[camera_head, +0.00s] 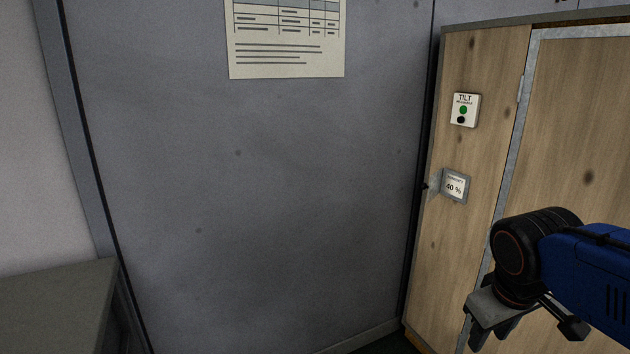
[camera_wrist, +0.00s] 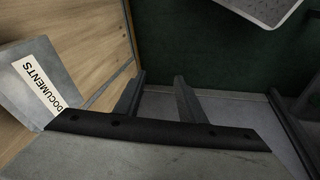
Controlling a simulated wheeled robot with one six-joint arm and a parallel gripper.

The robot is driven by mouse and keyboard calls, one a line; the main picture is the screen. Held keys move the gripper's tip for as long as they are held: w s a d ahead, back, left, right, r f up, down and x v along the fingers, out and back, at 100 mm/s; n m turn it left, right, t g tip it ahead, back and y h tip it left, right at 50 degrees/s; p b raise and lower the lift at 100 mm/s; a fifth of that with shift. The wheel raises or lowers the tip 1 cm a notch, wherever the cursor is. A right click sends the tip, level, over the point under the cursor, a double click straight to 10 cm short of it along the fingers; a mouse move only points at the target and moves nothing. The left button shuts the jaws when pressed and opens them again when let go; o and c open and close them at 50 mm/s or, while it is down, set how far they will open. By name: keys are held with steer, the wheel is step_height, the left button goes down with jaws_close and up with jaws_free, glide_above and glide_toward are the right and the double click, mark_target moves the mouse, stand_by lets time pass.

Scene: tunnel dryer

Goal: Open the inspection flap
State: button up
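No part in view is labelled as the inspection flap. A wooden panel with a grey metal frame (camera_head: 590,120) stands at the right in the head view; I cannot tell whether it is the flap. My gripper (camera_head: 492,338) is low at the right in front of the wooden wall, pointing downward. In the wrist view its two fingers (camera_wrist: 158,92) are apart with nothing between them. My arm hides the lower part of the framed panel.
The wooden wall carries a TILT button box (camera_head: 465,110) and a small 40 % display (camera_head: 455,186). A grey wall with a paper chart (camera_head: 287,40) fills the middle. A grey cabinet top (camera_head: 55,305) is lower left. A DOCUMENTS holder (camera_wrist: 38,78) is close beside my gripper.

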steer(key=s+a+m, duration=0.1)
steer(key=s+f+t+y, duration=0.1)
steer(key=s+a+f+m, duration=0.1)
steer(key=s, duration=0.1)
steer(key=shift+s+a+f+m, duration=0.1)
steer(key=shift+a+f+m, duration=0.05)
steer(key=shift+a+m, duration=0.2)
steer(key=shift+s+a+f+t+y, duration=0.1)
steer(key=shift+t+y, duration=0.2)
jaws_close()
steer(key=w+d+r+m+t, duration=0.1)
steer(key=w+d+r+m, duration=0.1)
steer(key=w+r, duration=0.7)
steer(key=w+d+r+m, duration=0.2)
steer(key=w+r, duration=0.3)
steer(key=w, duration=0.9)
steer(key=w+d+r+m, duration=0.1)
steer(key=w+d+r, duration=0.1)
steer(key=w+d, duration=0.35)
steer(key=w+d+r+m+t+y, duration=0.1)
steer(key=w+d+r, duration=0.1)
steer(key=w, duration=0.7)
steer(key=w+d+r+m, duration=0.1)
steer(key=w+d+r, duration=0.25)
steer(key=w, duration=0.45)
glide_toward(431, 193)
steer(key=shift+x, duration=2.25)
